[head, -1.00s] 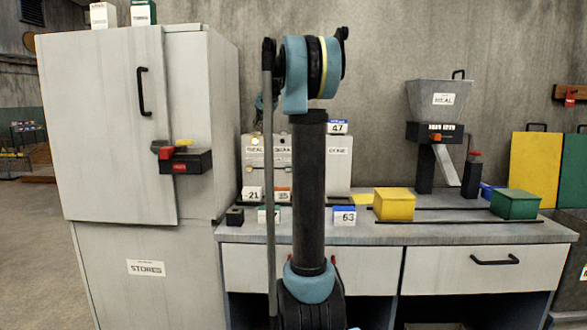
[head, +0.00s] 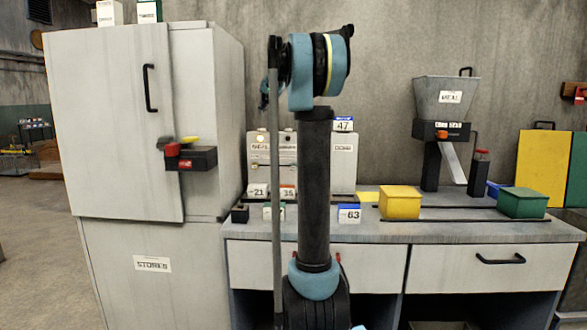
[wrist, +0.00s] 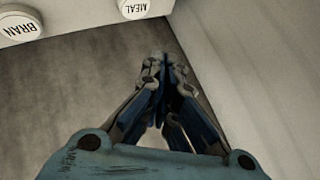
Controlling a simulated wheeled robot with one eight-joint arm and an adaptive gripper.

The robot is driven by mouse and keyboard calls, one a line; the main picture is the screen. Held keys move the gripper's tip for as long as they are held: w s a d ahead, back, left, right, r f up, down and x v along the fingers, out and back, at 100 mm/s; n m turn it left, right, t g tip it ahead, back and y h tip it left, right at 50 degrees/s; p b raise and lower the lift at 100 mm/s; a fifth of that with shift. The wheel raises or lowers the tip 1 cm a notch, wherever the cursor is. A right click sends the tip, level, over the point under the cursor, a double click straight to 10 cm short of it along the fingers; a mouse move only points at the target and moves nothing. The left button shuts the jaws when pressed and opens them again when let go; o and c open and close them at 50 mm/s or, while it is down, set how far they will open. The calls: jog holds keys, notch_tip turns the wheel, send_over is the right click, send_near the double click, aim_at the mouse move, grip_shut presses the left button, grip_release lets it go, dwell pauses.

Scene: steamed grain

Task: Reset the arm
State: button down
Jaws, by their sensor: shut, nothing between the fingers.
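My arm stands upright in the middle of the head view, in front of the workbench (head: 470,232); my gripper is hidden there behind the arm. In the wrist view my gripper (wrist: 163,62) is shut, its fingertips together with nothing between them. Below its tips there is a plain grey surface. Parts of two round white knobs or lids, the bran one (wrist: 18,22) and the meal one (wrist: 132,8), show at the top left, apart from the fingers. A pale panel (wrist: 250,60) lies on the right.
A tall grey stores cabinet (head: 105,110) stands at the left. On the bench are a yellow box (head: 400,203), a green box (head: 522,203), a meal hopper (head: 445,98) and small numbered blocks such as 63 (head: 349,215).

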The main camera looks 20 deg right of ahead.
jog(key=s+f+n+g, duration=0.1)
jog(key=s+f, duration=0.9)
jog(key=s, duration=0.4)
jog(key=s+a+f+n+g+h, duration=0.1)
jog(key=s+f+n+g, duration=0.1)
jog(key=s+f, duration=0.8)
jog(key=s+a+f+n+g, duration=0.1)
jog(key=s+f+g, duration=0.1)
jog(key=s+f, duration=0.8)
jog(key=shift+s+a+f+h, duration=0.1)
jog(key=shift+s+h, duration=0.05)
jog(key=shift+s, duration=1.3)
jog(key=shift+s+a+f+h, duration=0.1)
jog(key=shift+s+f, duration=0.05)
jog(key=shift+s, duration=1.35)
jog(key=shift+s+a+f+h, duration=0.1)
jog(key=shift+s+h, duration=0.05)
jog(key=shift+s, duration=1.3)
jog(key=s+d+f+n+g+h, duration=0.1)
jog(key=s+f, duration=1.3)
jog(key=f, duration=0.1)
jog(key=shift+d+n+g, duration=0.3)
jog(key=shift+w, duration=0.1)
